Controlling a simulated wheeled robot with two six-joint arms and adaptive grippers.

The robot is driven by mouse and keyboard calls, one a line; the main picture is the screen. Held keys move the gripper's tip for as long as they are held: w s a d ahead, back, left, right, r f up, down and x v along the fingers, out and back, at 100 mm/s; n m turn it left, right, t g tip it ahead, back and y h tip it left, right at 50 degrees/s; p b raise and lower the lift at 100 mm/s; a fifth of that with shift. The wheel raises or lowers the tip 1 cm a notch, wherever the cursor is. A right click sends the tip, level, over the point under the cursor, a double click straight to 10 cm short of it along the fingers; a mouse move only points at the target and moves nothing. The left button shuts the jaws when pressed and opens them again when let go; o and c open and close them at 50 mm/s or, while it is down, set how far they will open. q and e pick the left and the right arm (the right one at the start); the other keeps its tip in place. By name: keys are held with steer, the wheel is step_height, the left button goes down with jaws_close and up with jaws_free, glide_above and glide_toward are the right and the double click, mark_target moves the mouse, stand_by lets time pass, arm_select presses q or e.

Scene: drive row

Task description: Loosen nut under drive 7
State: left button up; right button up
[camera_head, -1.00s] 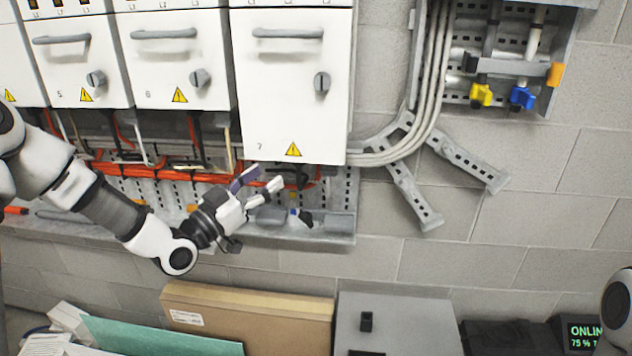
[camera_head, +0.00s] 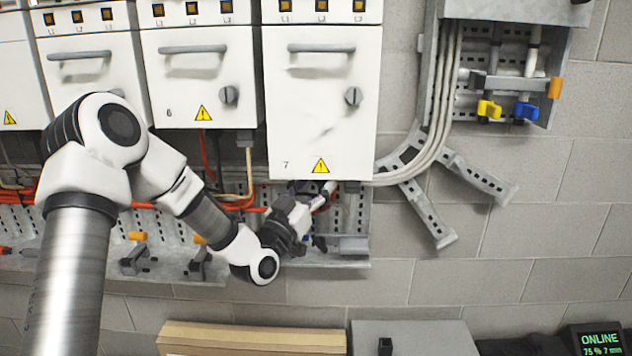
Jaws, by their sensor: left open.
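Drive 7 (camera_head: 322,110) is the tall white cabinet with a grey handle, a round knob and a yellow warning triangle near its lower edge. My left gripper (camera_head: 318,203) is just below its bottom edge, pointing up and right, with its fingers open. The nut under drive 7 cannot be made out; the fingers and the shadow under the drive cover that spot. A grey cable gland or fitting shows dark beside the fingers, too small to tell. My right gripper is not in view.
Drive 6 (camera_head: 204,77) stands to the left. A perforated tray (camera_head: 345,250) runs below the drives, with orange cables (camera_head: 235,203) above it. Grey conduits (camera_head: 440,125) curve down at right. A cardboard box (camera_head: 250,338) and a grey box (camera_head: 412,338) are below.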

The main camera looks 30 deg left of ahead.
arm_select(q)
steer(key=shift+w+d, duration=0.1)
jaws_close()
steer(key=shift+a+m+h, duration=0.3)
steer(key=shift+m+h, duration=0.3)
steer(key=shift+h, duration=0.6)
steer(key=shift+m+g+h, duration=0.4)
steer(key=shift+m+h, duration=0.5)
steer(key=shift+h, duration=0.8)
jaws_free()
